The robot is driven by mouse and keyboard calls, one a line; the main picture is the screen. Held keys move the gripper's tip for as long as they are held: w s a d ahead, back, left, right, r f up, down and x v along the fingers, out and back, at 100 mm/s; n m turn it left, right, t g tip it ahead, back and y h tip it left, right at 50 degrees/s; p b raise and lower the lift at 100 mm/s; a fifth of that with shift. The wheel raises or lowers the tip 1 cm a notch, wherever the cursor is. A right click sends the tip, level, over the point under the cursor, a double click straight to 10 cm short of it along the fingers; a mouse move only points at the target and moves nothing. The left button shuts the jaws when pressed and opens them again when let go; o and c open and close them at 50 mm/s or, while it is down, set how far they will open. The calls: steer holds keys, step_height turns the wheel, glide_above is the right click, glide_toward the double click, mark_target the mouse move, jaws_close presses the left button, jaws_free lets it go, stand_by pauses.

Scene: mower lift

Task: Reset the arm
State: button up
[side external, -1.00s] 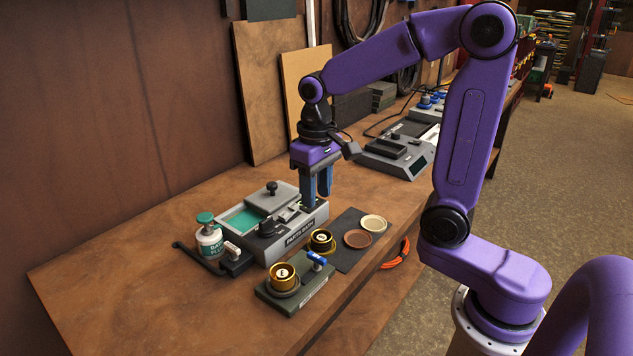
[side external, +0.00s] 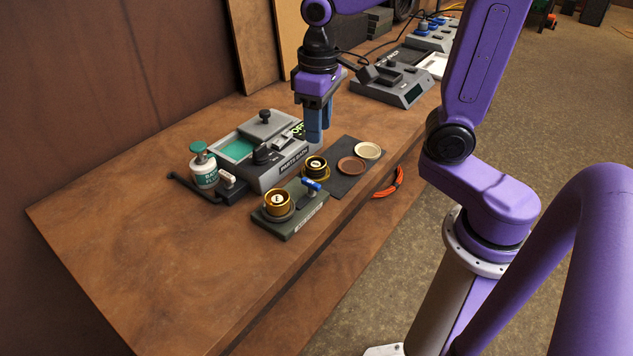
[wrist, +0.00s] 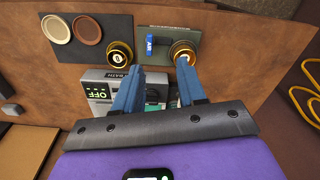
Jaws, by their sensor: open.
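My gripper (side external: 314,138) points down with its blue fingers apart and nothing between them. In the side view it hangs by the right end of the grey parts bath (side external: 282,177), above the bench. In the wrist view the open fingers (wrist: 157,73) reach over the bath, whose panel (wrist: 97,93) reads OFF in green. The bath has a teal basin (side external: 236,150), a grey lid piece with a black knob (side external: 265,122) and a black knob at its front. My fingers hide part of the bath in the wrist view.
A green block (side external: 300,222) holds a gold-rimmed part (side external: 277,203) and a blue-handled lever. Another gold part (side external: 315,165), a brown disc (side external: 351,165) and a cream disc (side external: 367,150) sit on or by a dark mat. A green-capped jar (side external: 203,165) stands left. The bench's near left is clear.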

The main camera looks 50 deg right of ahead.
steer(key=s+f+n, duration=0.1)
steer(key=s+n, duration=0.3)
steer(key=s, duration=0.5)
steer(key=s+f+n, duration=0.2)
steer(key=s+n, duration=0.3)
steer(key=s, duration=0.3)
steer(key=shift+s+f+n, duration=0.25)
steer(key=shift+s+n, duration=0.05)
steer(key=shift+s, duration=0.05)
steer(key=shift+a, duration=0.1)
